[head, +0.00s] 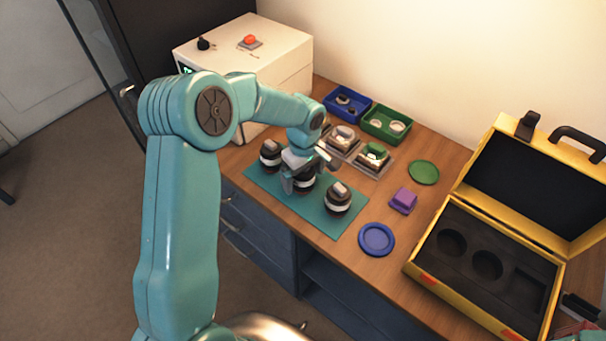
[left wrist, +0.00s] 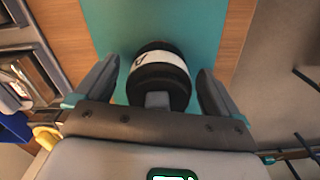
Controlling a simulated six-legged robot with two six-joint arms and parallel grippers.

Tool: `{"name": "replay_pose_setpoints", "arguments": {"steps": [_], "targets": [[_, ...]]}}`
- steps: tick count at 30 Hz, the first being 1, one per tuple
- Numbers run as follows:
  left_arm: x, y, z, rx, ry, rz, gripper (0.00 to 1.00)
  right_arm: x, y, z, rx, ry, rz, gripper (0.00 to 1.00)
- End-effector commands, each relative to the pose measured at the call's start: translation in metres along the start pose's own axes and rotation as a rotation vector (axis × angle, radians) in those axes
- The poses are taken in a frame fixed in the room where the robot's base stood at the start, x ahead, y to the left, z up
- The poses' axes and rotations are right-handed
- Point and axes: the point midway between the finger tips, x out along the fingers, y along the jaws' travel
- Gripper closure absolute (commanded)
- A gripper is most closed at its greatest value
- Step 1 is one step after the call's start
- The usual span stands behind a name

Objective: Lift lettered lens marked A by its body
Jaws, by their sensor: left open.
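Three black lenses with white bands stand on the teal mat (head: 318,219): a left one (head: 270,155), a middle one (head: 304,186) and a right one (head: 338,199). My left gripper (head: 303,174) is open above and around the middle lens, partly hiding it. In the left wrist view this lens (left wrist: 160,75) lies between the two spread fingers of the gripper (left wrist: 158,70), with a gap on each side. A dark mark on its white band looks like a letter A seen at an angle. Letters on the other lenses are too small to read. My right gripper is not in view.
Blue (head: 345,103) and green (head: 386,125) bins and small trays (head: 373,160) stand behind the mat. A purple block (head: 404,200), green disc (head: 424,172), blue dish (head: 377,240) and open yellow case (head: 480,270) are to the right. A white box (head: 245,55) stands at back left.

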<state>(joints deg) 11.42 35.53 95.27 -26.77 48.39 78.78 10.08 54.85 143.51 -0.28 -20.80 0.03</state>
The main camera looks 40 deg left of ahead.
Motion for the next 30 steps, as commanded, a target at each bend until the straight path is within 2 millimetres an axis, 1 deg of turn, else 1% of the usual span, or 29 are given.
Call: {"name": "replay_pose_setpoints", "arguments": {"steps": [6,7,8,9,12,23,26,30], "targets": [[0.002,0.0,0.0,0.0,0.0,0.001,0.03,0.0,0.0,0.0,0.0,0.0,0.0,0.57],[0.002,0.0,0.0,0.0,0.0,0.001,0.07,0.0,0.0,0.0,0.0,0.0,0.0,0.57],[0.002,0.0,0.0,0.0,0.0,0.0,0.16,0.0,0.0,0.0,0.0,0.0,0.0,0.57],[0.002,0.0,0.0,0.0,0.0,0.001,0.29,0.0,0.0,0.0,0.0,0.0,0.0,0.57],[0.002,0.0,0.0,0.0,0.0,0.0,0.59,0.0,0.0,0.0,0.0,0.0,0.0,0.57],[-0.003,0.001,0.0,-0.001,0.002,0.004,0.59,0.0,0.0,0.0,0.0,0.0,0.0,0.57],[-0.011,0.001,-0.001,-0.001,0.002,0.004,0.59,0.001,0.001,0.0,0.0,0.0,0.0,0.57],[-0.033,0.002,-0.001,-0.001,0.004,0.008,0.59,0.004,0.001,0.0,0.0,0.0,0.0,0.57]]}}
